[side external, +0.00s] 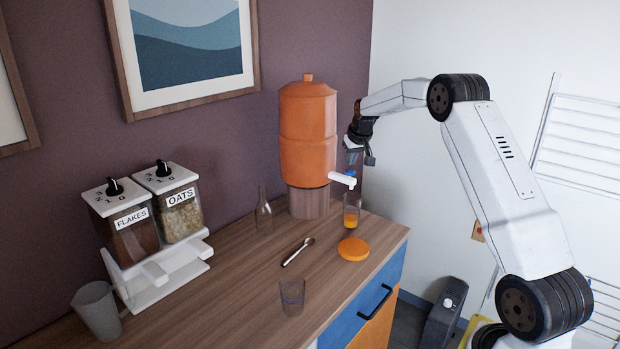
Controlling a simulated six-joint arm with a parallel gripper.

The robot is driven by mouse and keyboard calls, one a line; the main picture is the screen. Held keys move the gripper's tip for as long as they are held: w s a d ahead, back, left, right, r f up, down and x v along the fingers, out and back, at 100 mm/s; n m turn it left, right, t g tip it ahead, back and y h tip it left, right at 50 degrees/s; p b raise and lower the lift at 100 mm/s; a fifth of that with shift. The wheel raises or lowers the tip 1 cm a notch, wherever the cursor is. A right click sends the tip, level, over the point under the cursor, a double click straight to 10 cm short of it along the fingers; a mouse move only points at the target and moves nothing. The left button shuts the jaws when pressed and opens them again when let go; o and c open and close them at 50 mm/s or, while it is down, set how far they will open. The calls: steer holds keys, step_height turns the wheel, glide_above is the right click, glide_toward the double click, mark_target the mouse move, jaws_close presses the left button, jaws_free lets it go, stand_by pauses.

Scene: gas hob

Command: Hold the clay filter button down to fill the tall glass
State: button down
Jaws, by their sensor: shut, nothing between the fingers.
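The clay filter (308,135) is an orange lidded vessel on a wooden stand at the back right of the counter. Its white spout (341,180) points right, with a small blue button (350,173) on top. The tall glass (351,212) stands beneath the spout with orange at its bottom; I cannot tell whether that is liquid or the disc seen through it. My gripper (352,164) points down just above the blue button, shut and empty. Whether the fingertips touch the button is too small to tell.
An orange disc (353,249), a spoon (298,252), a short glass (291,296) and a clear bottle (263,212) stand or lie on the counter (235,290). A flakes and oats dispenser (155,230) and a grey cup (98,311) are at left. The counter's right edge is near the tall glass.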

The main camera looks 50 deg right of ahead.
steer(key=shift+f, duration=1.45)
stand_by(2.9)
stand_by(2.3)
steer(key=shift+r, duration=1.6)
steer(key=shift+r, duration=0.1)
